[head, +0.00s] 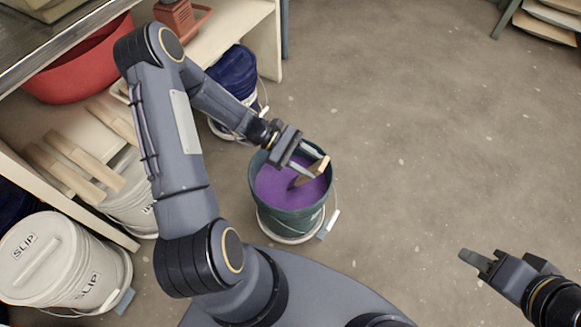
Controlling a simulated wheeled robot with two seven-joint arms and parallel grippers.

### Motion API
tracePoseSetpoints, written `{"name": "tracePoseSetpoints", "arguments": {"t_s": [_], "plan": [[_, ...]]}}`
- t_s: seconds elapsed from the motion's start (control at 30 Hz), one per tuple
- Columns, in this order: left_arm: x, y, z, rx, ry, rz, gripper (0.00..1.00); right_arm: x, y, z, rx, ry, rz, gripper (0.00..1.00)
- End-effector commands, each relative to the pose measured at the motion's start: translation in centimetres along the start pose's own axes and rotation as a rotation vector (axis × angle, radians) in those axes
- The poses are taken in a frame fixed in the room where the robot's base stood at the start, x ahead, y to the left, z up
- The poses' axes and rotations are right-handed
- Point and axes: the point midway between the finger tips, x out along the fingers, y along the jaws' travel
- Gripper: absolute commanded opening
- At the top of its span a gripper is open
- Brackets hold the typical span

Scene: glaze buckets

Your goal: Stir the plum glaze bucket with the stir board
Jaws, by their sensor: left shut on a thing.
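The plum glaze bucket (284,222) is dark green, stands upright on the floor and holds purple glaze (275,190). My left gripper (308,163) is over the bucket's opening, shut on the wooden stir board (312,171). The board is tilted, and its lower end meets the purple glaze inside the bucket. How deep it goes is hidden by the glaze. My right gripper (475,260) is at the lower right, well away from the bucket. Its fingers appear close together, and I cannot tell whether they are open.
White slip buckets (40,255) stand at the lower left. A blue-topped bucket (233,73) stands behind my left arm. A shelf unit with a red basin (85,70) and wooden boards (80,160) fills the left side. The floor (420,130) to the right is clear.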

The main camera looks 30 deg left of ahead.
Motion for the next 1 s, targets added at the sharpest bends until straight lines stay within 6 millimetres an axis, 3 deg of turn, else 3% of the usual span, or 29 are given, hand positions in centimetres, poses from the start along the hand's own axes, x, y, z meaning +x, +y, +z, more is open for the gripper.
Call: {"name": "tracePoseSetpoints", "arguments": {"t_s": [1.0], "plan": [[-0.2,0.1,10.6,0.0,-0.001,0.0,0.09,-6.3,-2.9,-3.2,0.0,0.0,0.0,0.36]]}}
